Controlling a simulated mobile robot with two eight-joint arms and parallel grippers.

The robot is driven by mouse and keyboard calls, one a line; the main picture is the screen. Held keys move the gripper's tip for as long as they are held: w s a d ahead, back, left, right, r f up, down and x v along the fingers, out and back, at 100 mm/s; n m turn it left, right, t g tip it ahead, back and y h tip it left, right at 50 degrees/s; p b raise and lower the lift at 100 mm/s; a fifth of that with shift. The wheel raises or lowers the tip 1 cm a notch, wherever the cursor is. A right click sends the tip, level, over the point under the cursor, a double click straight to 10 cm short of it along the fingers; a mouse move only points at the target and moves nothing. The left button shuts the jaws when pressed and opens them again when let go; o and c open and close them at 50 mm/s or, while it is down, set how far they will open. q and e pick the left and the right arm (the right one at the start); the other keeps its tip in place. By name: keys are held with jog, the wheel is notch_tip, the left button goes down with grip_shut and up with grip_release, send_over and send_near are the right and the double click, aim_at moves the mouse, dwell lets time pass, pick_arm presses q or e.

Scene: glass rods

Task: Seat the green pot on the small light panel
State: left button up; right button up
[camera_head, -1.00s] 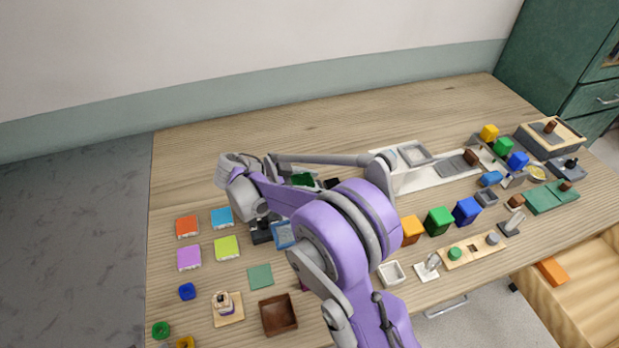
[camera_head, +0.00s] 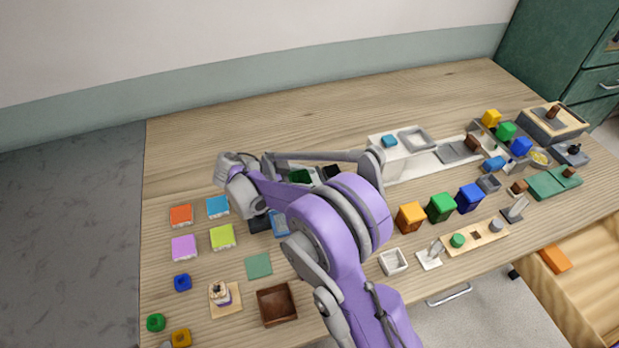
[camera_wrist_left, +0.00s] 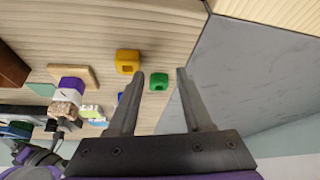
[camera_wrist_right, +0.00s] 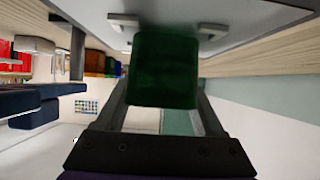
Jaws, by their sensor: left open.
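A dark green pot (camera_wrist_right: 165,68) fills the space between the fingers of my right gripper (camera_wrist_right: 163,88) in the right wrist view, its sides against them. In the head view a dark green piece of it (camera_head: 300,177) shows behind my purple right arm, which hides most of that gripper. A pale flat surface (camera_wrist_right: 245,22) lies close past the pot; I cannot tell whether they touch, or whether it is the small light panel. My left gripper (camera_wrist_left: 160,88) is open and empty in the left wrist view, pointing at a small green hollow block (camera_wrist_left: 158,82).
A long white panel (camera_head: 428,161) with square insets lies right of my arm. Orange (camera_head: 410,217), green (camera_head: 441,207) and blue (camera_head: 469,198) blocks stand in front of it. Coloured tiles and a brown tray (camera_head: 277,306) lie at left. The back of the table is clear.

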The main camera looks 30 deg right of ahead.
jog(key=o, duration=0.4)
jog(key=shift+o, duration=0.2)
jog(key=v, duration=1.1)
jog(key=shift+s, duration=0.1)
jog(key=shift+f, duration=0.1)
